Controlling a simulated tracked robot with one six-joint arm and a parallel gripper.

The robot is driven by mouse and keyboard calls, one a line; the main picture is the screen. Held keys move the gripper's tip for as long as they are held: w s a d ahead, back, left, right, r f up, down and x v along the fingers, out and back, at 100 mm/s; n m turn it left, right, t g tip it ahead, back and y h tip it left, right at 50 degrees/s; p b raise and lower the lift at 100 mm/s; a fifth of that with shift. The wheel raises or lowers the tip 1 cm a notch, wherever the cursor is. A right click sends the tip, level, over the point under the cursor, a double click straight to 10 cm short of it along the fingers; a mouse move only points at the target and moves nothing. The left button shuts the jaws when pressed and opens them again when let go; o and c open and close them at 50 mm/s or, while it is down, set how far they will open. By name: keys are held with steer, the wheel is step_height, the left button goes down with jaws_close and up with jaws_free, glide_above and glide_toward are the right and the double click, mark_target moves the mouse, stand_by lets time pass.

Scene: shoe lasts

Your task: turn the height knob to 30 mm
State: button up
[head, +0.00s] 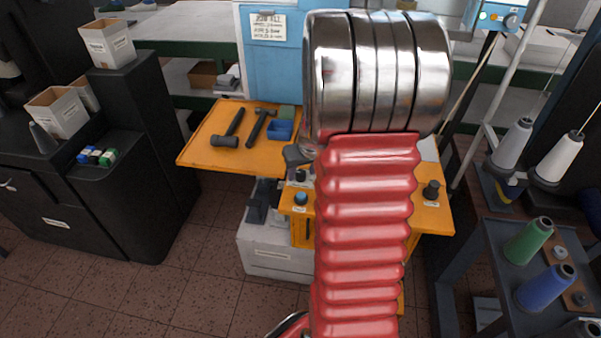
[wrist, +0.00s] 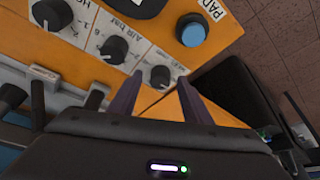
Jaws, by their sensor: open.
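In the wrist view an orange panel carries several dark dials: one at the top left (wrist: 52,13) beside a cut-off label, one marked "AIR bar" (wrist: 113,48), and a smaller one (wrist: 160,76) with numbers around it. I cannot read which is the height knob, or any setting of 30 mm. My gripper (wrist: 160,82) is open, its two dark fingers pointing at the panel. The smaller dial appears between the fingertips; I see no contact.
A blue button (wrist: 193,31) sits on the panel; it also shows in the head view (head: 300,197). A black knob (head: 431,190) stands at the right of the orange bench. Hammers (head: 259,126) and a blue tray (head: 280,130) lie on the left shelf. Thread spools stand right.

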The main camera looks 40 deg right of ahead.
steer(key=shift+w+f, duration=0.15)
steer(key=shift+f, duration=0.2)
steer(key=c, duration=1)
steer(key=shift+a, duration=0.15)
steer(key=shift+c, duration=0.2)
